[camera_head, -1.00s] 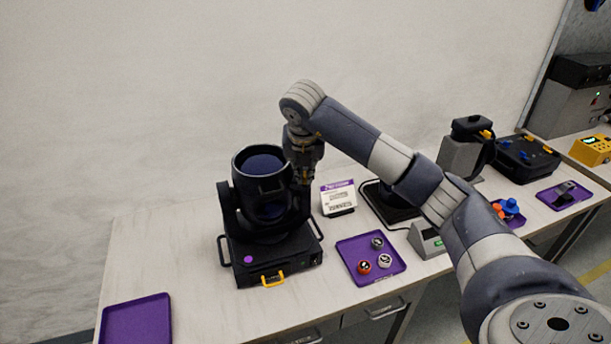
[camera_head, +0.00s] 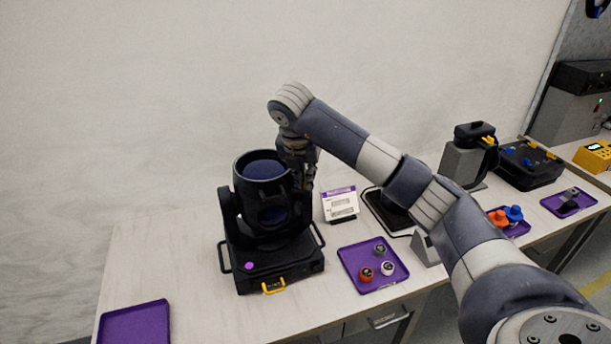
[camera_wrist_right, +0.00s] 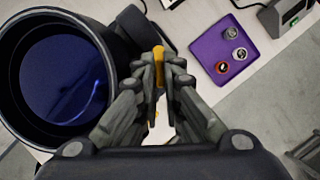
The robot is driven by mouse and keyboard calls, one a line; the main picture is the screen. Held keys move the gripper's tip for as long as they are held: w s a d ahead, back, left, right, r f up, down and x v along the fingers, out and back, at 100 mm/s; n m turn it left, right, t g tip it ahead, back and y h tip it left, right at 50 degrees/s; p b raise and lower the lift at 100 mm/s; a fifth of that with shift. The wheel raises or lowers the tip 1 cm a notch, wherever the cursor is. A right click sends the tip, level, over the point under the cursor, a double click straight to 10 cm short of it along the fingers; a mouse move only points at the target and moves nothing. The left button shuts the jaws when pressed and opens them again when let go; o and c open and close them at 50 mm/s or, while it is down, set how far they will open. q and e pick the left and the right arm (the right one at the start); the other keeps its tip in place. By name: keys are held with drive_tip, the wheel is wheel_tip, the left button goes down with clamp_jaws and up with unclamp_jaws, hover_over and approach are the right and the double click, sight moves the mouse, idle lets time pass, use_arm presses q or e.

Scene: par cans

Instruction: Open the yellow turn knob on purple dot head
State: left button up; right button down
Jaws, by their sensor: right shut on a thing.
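The purple dot head is a black moving-head light with a round lens barrel (camera_head: 262,170) on a black base (camera_head: 290,258). Its purple dot (camera_head: 249,265) is on the base front. The barrel also shows large at the left of the right wrist view (camera_wrist_right: 62,80). My right gripper (camera_head: 302,182) is at the upper right side of the barrel. In the right wrist view, its fingers (camera_wrist_right: 160,88) are shut on the yellow turn knob (camera_wrist_right: 158,62), beside the barrel. The knob is hidden behind the fingers in the head view. My left gripper is not in view.
A yellow handle (camera_head: 273,287) is on the base front. A purple tray (camera_head: 372,268) with three small round pieces lies right of the head. A white sign (camera_head: 340,205) stands behind it. Another purple tray (camera_head: 135,322) is at front left. The left tabletop is clear.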

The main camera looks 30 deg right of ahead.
drive_tip(key=c, duration=1.8)
unclamp_jaws()
drive_tip(key=shift+w+d+r, duration=0.1)
drive_tip(key=shift+r, duration=0.05)
drive_tip(key=shift+o, duration=0.2)
drive_tip(key=v, duration=1.2)
